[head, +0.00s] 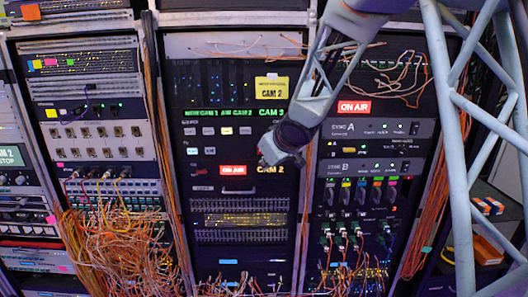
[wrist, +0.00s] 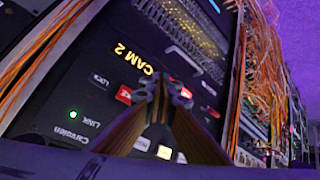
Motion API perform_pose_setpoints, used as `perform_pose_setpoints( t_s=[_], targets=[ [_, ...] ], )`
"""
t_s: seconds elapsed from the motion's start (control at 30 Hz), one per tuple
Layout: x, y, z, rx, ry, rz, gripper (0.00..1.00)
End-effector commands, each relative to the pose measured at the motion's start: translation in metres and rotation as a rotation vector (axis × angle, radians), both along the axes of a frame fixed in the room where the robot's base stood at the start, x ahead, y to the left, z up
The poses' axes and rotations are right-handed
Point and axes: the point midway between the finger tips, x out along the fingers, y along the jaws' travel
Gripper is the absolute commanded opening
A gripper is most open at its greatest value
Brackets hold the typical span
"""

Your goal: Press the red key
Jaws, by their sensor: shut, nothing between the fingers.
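In the wrist view a red key (wrist: 124,95) with a pale mark shows on the dark panel, just left of the fingertips. My gripper (wrist: 160,86) is shut and empty, its tips together over the panel beside this key. I cannot tell whether the tips touch the panel. In the head view my gripper (head: 268,162) is in front of the middle rack, just above the yellow CAM 2 label (head: 271,170), and seems to hide the key. A small red spot (wrist: 210,112) shows to the right of the fingers.
A red ON AIR sign (head: 233,170) lies left of my gripper, and another (head: 353,107) is on the right rack. White and yellow lit keys (wrist: 164,152) show near the fingers. Loose orange cables (head: 125,240) hang at the left. A grey truss (head: 457,150) stands at the right.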

Motion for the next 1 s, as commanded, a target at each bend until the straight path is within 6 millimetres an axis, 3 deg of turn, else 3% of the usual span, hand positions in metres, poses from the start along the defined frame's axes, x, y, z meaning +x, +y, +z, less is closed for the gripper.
perform_pose_setpoints(
  t_s=[1.0],
  targets=[
    [0.075, 0.006, 0.002, -0.001, 0.001, 0.000, 0.00]
  ],
)
